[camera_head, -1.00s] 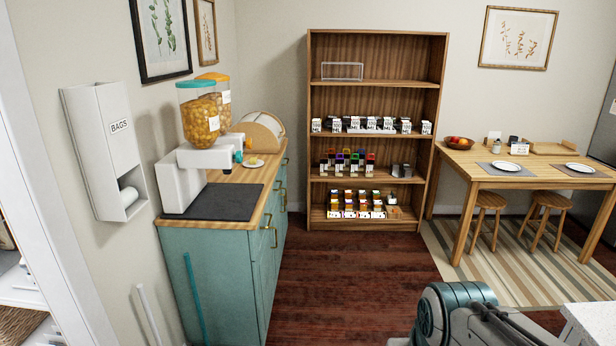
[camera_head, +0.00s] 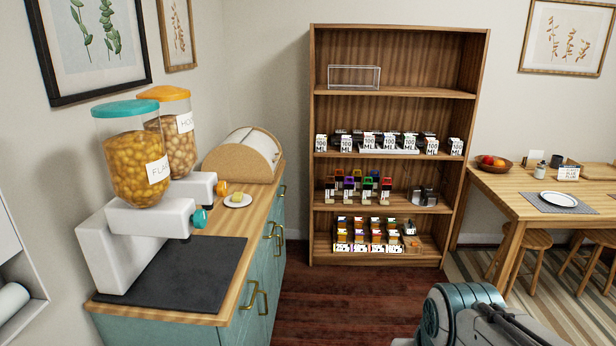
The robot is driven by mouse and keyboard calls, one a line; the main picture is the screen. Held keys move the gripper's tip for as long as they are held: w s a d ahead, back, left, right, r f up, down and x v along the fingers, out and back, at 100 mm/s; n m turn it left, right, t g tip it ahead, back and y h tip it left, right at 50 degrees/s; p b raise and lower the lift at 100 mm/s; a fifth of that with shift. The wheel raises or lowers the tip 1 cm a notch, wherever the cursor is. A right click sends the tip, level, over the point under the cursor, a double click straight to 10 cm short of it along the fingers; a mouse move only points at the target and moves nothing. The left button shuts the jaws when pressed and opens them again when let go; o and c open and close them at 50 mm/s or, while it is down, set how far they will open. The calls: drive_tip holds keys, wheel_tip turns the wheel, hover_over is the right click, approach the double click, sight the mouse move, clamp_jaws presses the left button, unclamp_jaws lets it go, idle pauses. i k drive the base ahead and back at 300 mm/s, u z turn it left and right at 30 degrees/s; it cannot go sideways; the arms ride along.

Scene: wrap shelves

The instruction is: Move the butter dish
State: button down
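The butter dish (camera_head: 243,204) is a small round white plate with a yellow block of butter (camera_head: 236,197) on it. It sits on the wooden top of the teal cabinet (camera_head: 222,262), between the dispensers and the bread box. Part of my arm shows at the bottom right of the head view, well away from the dish. My gripper itself is not in view.
Two dispensers (camera_head: 137,165) stand left of the dish, and a bread box (camera_head: 245,156) stands behind it. A dark mat (camera_head: 180,275) lies in front. A wooden shelf unit (camera_head: 390,92) holds rows of small items. A dining table (camera_head: 500,194) with stools is at right. The floor (camera_head: 320,300) between is clear.

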sight(240, 199)
drive_tip(key=i, duration=3.6)
drive_tip(key=u, duration=1.3)
